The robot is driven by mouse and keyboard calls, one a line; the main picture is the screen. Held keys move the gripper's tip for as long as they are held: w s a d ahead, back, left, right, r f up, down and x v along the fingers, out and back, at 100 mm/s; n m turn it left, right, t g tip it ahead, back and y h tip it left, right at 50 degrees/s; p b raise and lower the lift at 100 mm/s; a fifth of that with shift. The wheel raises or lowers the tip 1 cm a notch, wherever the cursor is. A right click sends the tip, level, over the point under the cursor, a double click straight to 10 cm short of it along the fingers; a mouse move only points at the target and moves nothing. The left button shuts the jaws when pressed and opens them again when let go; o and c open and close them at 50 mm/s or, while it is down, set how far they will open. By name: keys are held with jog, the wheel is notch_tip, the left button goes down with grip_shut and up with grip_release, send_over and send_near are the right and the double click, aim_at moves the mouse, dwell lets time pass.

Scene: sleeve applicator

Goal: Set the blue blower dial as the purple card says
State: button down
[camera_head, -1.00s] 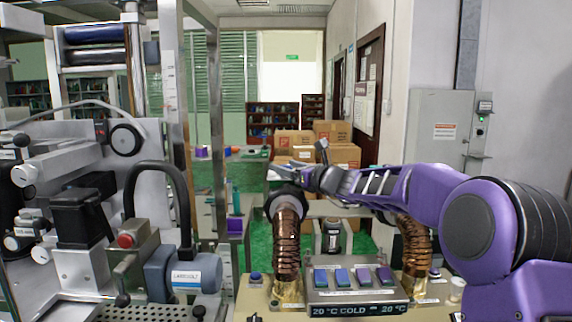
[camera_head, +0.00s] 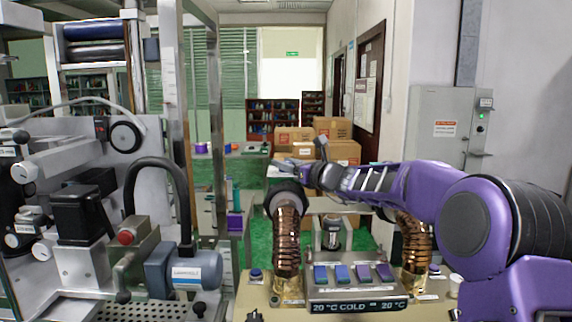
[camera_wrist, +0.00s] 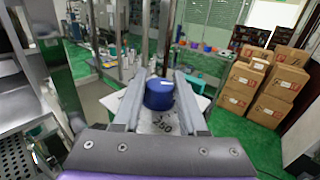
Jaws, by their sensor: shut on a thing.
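The blue blower dial (camera_wrist: 159,93) sits between my two fingers in the wrist view, above a pale plate (camera_wrist: 163,124) marked 250. A small light mark shows on the dial's top. My gripper (camera_wrist: 160,98) is shut on the dial, a finger on each side. In the head view, my gripper (camera_head: 300,168) is over the left copper-coloured pipe (camera_head: 287,240), and I cannot make out the dial there. I cannot identify a purple card or read its setting in these views.
A control box (camera_head: 357,290) with blue and purple buttons stands in front; its display reads 20 °C COLD. A second copper-coloured pipe (camera_head: 414,245) stands right, under my arm. Machinery (camera_head: 185,273) fills the left. Cardboard boxes (camera_head: 335,130) stand behind.

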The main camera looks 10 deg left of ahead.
jog(key=n+g+y, duration=0.1)
jog(key=n+g, duration=0.1)
jog(key=shift+w+d+g+y, duration=0.1)
jog(key=shift+g+y, duration=0.2)
jog(key=shift+n+g+y, duration=0.8)
jog(key=shift+n+g, duration=0.6)
jog(key=shift+g, duration=0.7)
jog(key=shift+n+g, duration=0.7)
jog(key=shift+g, duration=0.4)
jog(key=shift+c, duration=2.2)
grip_release()
jog(key=shift+s+m+t, duration=0.2)
jog(key=shift+m+t, duration=0.7)
jog(key=shift+t, duration=0.5)
